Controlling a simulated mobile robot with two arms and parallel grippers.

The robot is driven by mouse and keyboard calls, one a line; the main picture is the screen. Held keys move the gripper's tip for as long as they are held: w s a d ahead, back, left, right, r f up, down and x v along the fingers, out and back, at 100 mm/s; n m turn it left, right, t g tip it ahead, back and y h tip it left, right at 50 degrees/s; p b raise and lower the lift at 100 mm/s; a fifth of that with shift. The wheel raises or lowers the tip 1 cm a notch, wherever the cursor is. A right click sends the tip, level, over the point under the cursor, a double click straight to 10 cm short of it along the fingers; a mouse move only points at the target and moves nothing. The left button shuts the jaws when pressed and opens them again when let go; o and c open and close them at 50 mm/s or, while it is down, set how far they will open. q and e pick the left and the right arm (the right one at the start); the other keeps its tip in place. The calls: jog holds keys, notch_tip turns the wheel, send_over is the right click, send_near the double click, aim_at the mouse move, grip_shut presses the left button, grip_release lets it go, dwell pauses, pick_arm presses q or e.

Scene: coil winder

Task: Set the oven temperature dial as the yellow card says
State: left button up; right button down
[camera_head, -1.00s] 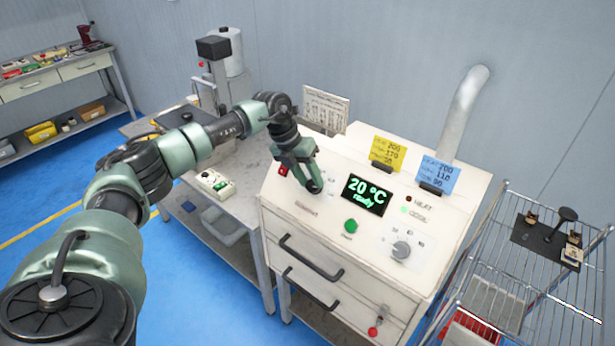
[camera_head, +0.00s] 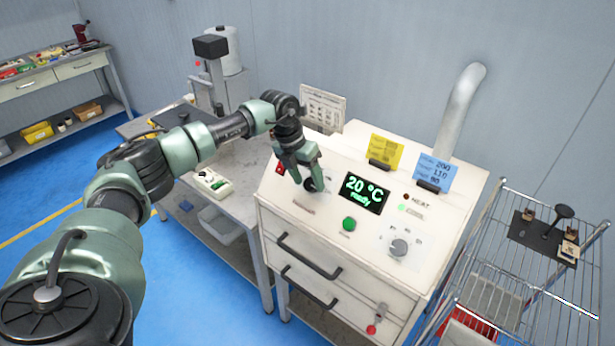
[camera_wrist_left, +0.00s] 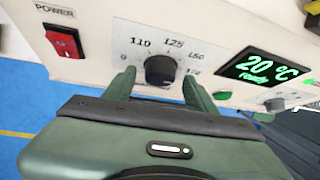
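The oven's black temperature dial (camera_head: 310,184) is on the sloped white panel, left of the green display. In the left wrist view the dial (camera_wrist_left: 160,70) has a printed scale around it with 110, 125, 150 and 170; I cannot tell its pointer's setting. My left gripper (camera_head: 302,186) is at the dial, fingers apart. In the wrist view its fingertips (camera_wrist_left: 159,82) stand on either side of the dial, with gaps showing. The yellow card (camera_head: 386,151) is clipped at the panel's back; its small print is blurred. My right gripper is not in view.
The display (camera_head: 363,193) reads 20 °C, ready. A red power switch (camera_wrist_left: 63,40) is left of the dial. A green button (camera_head: 349,224), a grey timer knob (camera_head: 398,247) and a blue card (camera_head: 435,172) are further right. A wire rack (camera_head: 500,250) stands at the right.

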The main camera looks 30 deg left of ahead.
pick_arm(q)
jog(key=shift+w+r, duration=0.15)
jog(key=shift+a+r+b, duration=0.15)
jog(key=shift+r+b, duration=0.15)
jog(key=shift+r, duration=0.2)
jog(key=b+v, duration=0.2)
jog(key=v, duration=0.4)
jog(key=shift+s+r, duration=0.3)
jog(key=shift+r, duration=0.05)
jog(key=shift+f, duration=0.1)
